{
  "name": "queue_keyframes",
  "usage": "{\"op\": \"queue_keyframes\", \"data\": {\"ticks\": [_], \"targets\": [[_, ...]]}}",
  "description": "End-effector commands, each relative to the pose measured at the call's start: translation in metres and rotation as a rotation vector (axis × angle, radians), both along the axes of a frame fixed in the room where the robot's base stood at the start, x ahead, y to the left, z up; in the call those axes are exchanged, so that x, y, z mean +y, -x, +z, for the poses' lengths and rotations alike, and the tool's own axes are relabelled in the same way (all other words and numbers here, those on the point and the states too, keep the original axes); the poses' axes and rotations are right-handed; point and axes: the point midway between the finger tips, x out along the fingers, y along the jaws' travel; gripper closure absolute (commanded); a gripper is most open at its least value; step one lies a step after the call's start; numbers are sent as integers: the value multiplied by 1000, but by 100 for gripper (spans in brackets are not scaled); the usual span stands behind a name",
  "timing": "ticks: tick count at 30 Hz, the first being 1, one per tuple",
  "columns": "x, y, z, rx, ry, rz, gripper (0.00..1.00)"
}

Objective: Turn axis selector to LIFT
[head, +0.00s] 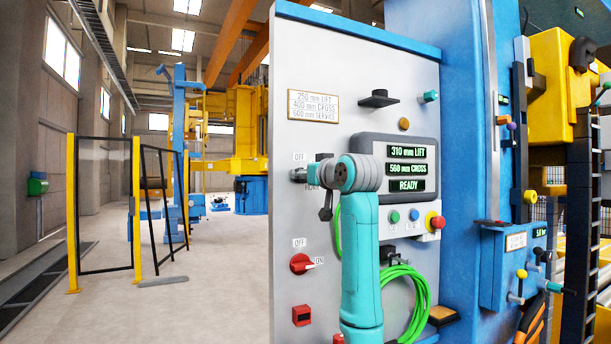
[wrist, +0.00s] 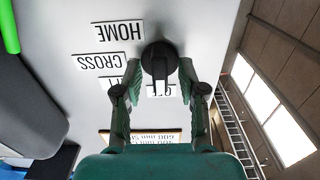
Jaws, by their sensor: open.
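The axis selector (wrist: 158,62) is a round black knob with a bar-shaped handle, seen upside down in the wrist view. Its bar runs down over a white label that seems to read OFF (wrist: 156,91). Beside it are the labels HOME (wrist: 119,31), CROSS (wrist: 98,62) and a third (wrist: 106,83), mostly hidden by a finger, ending in T. My gripper (wrist: 159,80) is open, with one finger on each side of the knob; I cannot tell whether they touch it. In the head view my gripper (head: 312,176) is at the panel's left side, largely hiding the selector.
The grey panel (head: 290,130) carries a display (head: 406,168) reading 310 mm LIFT, 560 mm CROSS, READY. A red rotary switch (head: 301,264), push buttons, a red emergency stop (head: 436,221) and a green cable (head: 415,300) are near my arm. Open floor lies left.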

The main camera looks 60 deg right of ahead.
Motion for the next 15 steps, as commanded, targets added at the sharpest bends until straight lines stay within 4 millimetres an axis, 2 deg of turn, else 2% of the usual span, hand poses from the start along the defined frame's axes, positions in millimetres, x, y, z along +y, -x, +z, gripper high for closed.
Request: {"op": "queue_keyframes", "data": {"ticks": [4, 5, 9, 15], "targets": [[0, 0, 0, 0, 0, 0, 59], [0, 0, 0, 0, 0, 0, 64], [0, 0, 0, 0, 0, 0, 99], [0, 0, 0, -1, -1, 0, 100]]}}
